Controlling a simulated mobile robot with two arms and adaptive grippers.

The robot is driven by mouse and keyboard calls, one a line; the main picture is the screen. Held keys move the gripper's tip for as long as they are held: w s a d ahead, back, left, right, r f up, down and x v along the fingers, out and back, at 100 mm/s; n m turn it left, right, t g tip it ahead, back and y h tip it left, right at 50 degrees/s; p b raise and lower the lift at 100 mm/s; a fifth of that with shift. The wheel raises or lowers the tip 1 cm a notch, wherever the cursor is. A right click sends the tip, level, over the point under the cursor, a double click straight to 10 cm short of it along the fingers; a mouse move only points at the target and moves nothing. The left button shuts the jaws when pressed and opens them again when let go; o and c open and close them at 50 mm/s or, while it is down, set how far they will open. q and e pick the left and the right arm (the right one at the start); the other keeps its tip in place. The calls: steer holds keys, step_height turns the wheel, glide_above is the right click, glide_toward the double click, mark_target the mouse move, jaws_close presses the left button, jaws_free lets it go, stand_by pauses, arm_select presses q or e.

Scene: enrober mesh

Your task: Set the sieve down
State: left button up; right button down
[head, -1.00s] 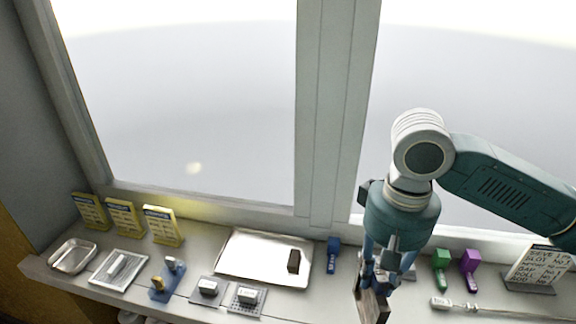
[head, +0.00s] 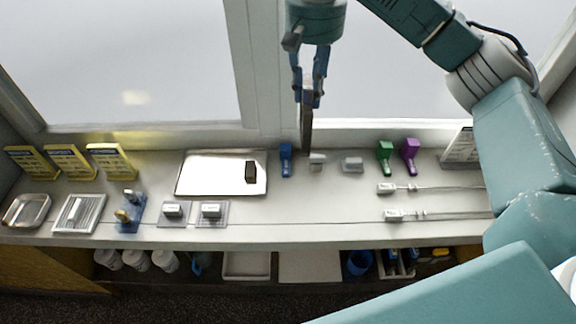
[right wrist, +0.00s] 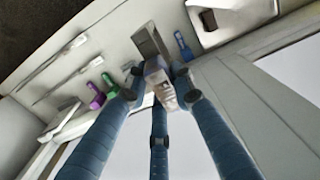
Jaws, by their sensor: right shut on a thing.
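My right gripper (head: 307,97) points down over the back of the counter and is shut on the sieve (head: 307,128). The sieve shows edge-on as a narrow grey-brown strip hanging below the fingers, in front of the window frame. In the right wrist view the sieve (right wrist: 150,42) sticks out beyond the fingertips (right wrist: 157,80); its mesh cannot be made out. In the head view its lower end appears close to a small white block (head: 317,159); whether it touches the counter (head: 290,215) cannot be told. My left gripper is not in view.
A shiny tray (head: 188,188) with a dark brown block (head: 251,172) lies left of the gripper. A blue tool (head: 285,160) stands close by. Green (head: 385,155) and purple (head: 410,155) tools and two long-handled tools lie right. The counter's front middle is clear.

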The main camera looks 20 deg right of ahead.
step_height(320, 180, down, 12)
steer(key=p, duration=0.2)
steer(key=shift+f+p, duration=0.2)
steer(key=shift+p, duration=0.1)
steer(key=shift+f+p, duration=0.5)
steer(key=shift+f, duration=2.15)
steer(key=c, duration=1.5)
jaws_free()
steer(key=shift+f, duration=0.1)
